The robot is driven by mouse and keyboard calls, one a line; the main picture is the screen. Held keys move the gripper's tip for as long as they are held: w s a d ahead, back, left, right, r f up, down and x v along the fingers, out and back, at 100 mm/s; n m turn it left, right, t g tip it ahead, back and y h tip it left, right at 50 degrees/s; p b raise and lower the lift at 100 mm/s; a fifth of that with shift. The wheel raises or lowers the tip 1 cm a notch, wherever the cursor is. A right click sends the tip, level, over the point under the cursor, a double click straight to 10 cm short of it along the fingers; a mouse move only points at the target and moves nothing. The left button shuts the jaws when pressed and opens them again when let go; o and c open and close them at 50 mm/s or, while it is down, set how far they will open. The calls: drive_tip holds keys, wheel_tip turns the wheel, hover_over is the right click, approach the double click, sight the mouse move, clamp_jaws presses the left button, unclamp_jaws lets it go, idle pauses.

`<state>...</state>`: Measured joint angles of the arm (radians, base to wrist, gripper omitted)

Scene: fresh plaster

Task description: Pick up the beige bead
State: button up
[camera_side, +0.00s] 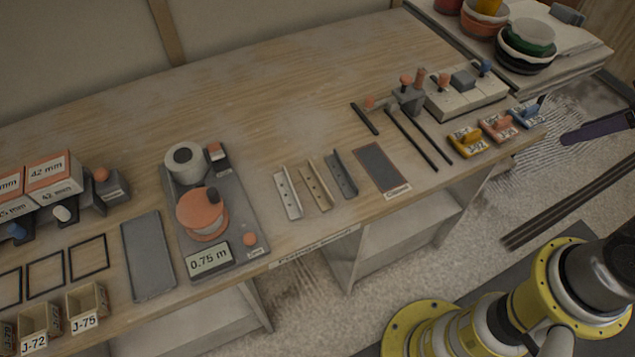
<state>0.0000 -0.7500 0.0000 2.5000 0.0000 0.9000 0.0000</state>
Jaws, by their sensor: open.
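Three short angled bead strips lie side by side near the front edge of the wooden bench. The beige bead (316,186) is the middle one, a narrow strip with holes along it. A white bead (288,193) lies just to its left and a dark grey bead (342,174) just to its right, with small gaps between. Nothing covers the beige bead. My gripper is not in view; only yellow and grey parts of my arm show at the lower right, away from the bench.
A grey tray (252,228) with a white roll, an orange disc and a "0.75 m" display stands left of the beads. A dark framed panel (381,166) lies to their right, then thin dark rods (411,139). The bench behind the beads is clear.

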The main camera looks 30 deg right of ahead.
idle(0.4)
drive_tip(key=shift+c, duration=0.7)
